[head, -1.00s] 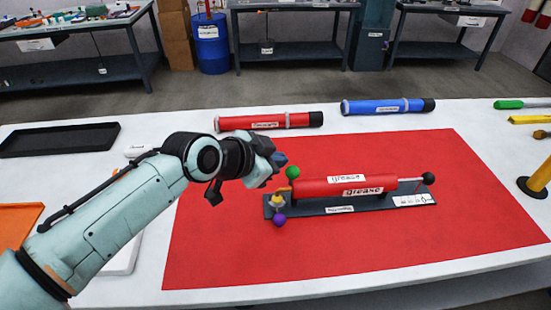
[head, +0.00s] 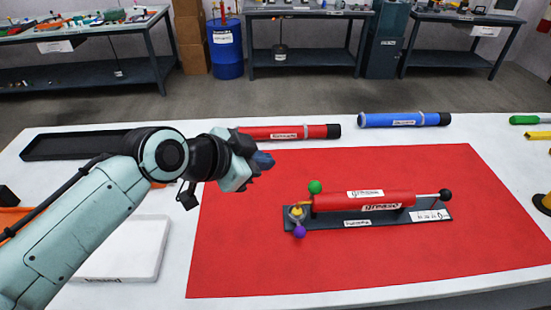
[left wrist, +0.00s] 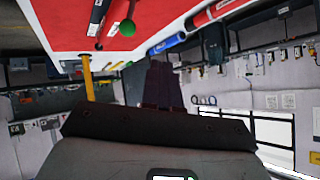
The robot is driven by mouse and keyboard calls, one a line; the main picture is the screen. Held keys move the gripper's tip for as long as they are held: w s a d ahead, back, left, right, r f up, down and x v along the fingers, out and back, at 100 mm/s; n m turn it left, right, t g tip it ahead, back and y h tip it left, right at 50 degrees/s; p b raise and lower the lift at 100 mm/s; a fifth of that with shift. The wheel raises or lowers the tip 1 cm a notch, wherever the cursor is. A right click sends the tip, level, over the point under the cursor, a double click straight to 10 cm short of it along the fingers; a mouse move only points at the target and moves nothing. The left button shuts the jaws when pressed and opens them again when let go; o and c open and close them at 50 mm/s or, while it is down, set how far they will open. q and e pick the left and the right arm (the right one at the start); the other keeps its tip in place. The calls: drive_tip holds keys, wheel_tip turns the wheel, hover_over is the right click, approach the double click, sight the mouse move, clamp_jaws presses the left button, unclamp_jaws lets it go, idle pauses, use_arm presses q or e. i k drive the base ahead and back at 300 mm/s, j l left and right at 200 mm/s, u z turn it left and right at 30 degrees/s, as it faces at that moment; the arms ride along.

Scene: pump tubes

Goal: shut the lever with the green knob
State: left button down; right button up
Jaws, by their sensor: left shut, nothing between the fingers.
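The green knob (head: 315,187) stands at the left end of a red grease pump (head: 364,201) on a dark base (head: 371,217). It also shows in the left wrist view (left wrist: 127,27), near the top. A purple knob (head: 299,232) and a yellow part (head: 297,211) sit just below it at the same end. How the lever joins the pump is too small to tell. My left gripper (head: 264,160), with bluish fingertips, is shut and empty. In the picture it is up and left of the green knob, apart from it. My right gripper is not in view.
The pump rests on a red mat (head: 240,265) with bare room around it. A red tube (head: 290,133) and a blue tube (head: 404,119) lie behind the mat. A black tray (head: 75,145) and a white box (head: 125,250) are at the left of the white table.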

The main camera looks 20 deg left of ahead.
sight(313, 192)
drive_tip(key=k, duration=1)
